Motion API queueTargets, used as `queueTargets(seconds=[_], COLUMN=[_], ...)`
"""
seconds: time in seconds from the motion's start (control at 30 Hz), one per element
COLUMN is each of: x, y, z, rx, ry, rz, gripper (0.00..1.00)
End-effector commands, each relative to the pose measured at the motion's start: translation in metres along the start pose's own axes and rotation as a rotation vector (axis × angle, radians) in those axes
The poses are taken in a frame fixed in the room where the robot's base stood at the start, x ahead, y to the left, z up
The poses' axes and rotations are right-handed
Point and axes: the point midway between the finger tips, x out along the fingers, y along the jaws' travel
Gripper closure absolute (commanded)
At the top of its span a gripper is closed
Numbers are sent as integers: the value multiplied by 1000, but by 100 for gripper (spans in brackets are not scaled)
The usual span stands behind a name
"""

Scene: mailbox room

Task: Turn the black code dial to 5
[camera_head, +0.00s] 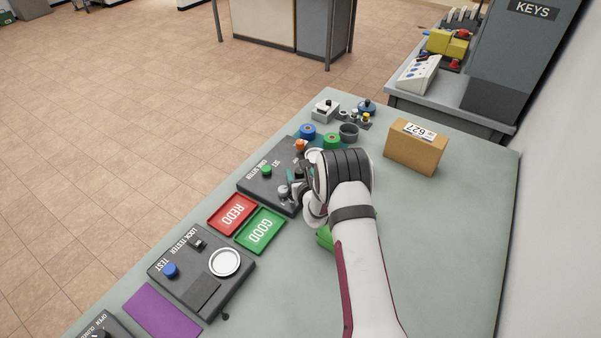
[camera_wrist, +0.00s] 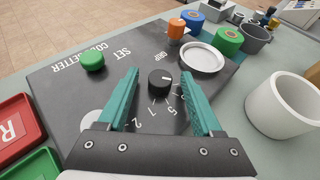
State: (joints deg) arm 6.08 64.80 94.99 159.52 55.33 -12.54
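The black code dial (camera_wrist: 160,80) is a small round knob with a white mark on its top, on the dark code setter box (camera_wrist: 75,115). Printed digits curve around its near side; I cannot tell for sure which digit the mark points to. My gripper (camera_wrist: 161,76) is open. Its two teal fingers stand on the left and right of the dial, with visible gaps, so it holds nothing. In the head view the code setter (camera_head: 262,188) lies under my gripper (camera_head: 288,192), and my wrist hides the dial.
A green button (camera_wrist: 92,61) is left of the fingers. A round silver plate (camera_wrist: 202,57) and an orange-topped piece (camera_wrist: 176,30) are behind. A white cup (camera_wrist: 288,105) stands right. Red (camera_head: 232,213) and green (camera_head: 260,230) trays lie near the box. A cardboard parcel (camera_head: 413,151) stands on the table.

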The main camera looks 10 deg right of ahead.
Motion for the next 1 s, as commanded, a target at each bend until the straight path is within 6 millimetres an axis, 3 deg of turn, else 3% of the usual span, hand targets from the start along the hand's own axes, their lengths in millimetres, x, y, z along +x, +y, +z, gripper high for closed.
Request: queueTargets(seconds=[0.23, 0.33, 0.73, 0.83, 1.0], x=[-2, -13, -125, -144, -158], y=[0, 0, -1, 0, 0], z=[0, 0, 1, 0, 0], rx=[0, 0, 0, 0, 1], ry=[1, 1, 0, 0, 0], rz=[0, 0, -1, 0, -1], gripper=[34, 34, 34, 34, 34])
